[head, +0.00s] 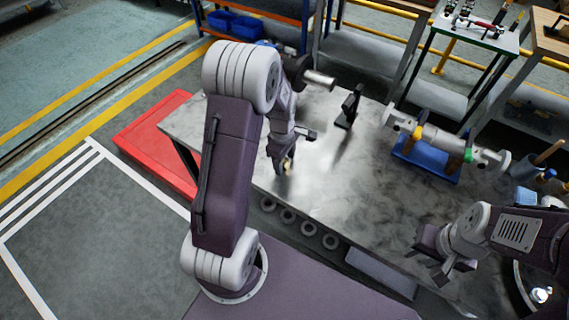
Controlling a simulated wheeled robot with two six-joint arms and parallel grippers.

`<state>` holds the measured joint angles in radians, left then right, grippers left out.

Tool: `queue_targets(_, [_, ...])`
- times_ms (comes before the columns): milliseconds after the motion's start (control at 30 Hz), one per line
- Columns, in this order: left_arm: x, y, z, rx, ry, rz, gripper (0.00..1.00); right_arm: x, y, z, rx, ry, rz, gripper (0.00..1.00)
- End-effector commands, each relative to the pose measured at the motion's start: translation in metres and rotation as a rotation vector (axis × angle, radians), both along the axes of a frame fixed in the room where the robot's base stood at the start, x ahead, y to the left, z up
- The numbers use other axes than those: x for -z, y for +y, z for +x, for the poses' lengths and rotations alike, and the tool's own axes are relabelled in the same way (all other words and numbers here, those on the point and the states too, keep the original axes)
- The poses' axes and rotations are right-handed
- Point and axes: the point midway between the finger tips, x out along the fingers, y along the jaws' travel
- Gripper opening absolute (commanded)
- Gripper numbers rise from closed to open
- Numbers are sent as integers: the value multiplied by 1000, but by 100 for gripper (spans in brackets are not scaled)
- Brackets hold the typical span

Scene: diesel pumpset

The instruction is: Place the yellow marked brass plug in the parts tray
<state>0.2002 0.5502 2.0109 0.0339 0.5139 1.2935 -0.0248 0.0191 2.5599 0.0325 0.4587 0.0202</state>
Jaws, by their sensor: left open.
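A small brass-coloured piece (288,168) shows beside the lower finger of my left gripper (296,149), low over the left part of the metal bench top. It may be the brass plug, but it is too small to make out any yellow mark. My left gripper is open, and I cannot tell whether it touches the piece. My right gripper (440,258) is at the bench's front edge on the right, apart from the piece; its finger gap is unclear. I cannot clearly pick out the parts tray.
A grey pipe assembly (435,137) with yellow and green bands rests on a blue cradle (423,163) at the right. A dark upright bracket (349,107) stands mid-bench. Several rings (308,228) line the front edge near a grey flat panel (380,272). The bench centre is clear.

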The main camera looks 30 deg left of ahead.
Motion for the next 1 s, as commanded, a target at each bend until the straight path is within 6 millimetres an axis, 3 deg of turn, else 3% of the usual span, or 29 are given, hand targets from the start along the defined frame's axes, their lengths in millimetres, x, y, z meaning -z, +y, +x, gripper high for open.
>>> queue_targets(67, [0, 0, 0, 0, 0, 0, 56, 0, 0, 0, 0, 0, 0, 40])
queue_targets(267, [0, 0, 0, 0, 0, 0, 1, 0, 0, 0, 0, 0, 0, 40])
queue_targets(633, [-6, 0, 1, 0, -2, 0, 0, -1, 0, 0, 0, 0, 0, 40])
queue_targets(867, [-43, 0, 2, 0, -7, 1, 0, -5, 0, 0, 0, 0, 0, 40])
queue_targets(1000, [-60, -31, 7, 8, -5, 0, 0, -5, 0, 0, 0, 0, 0, 40])
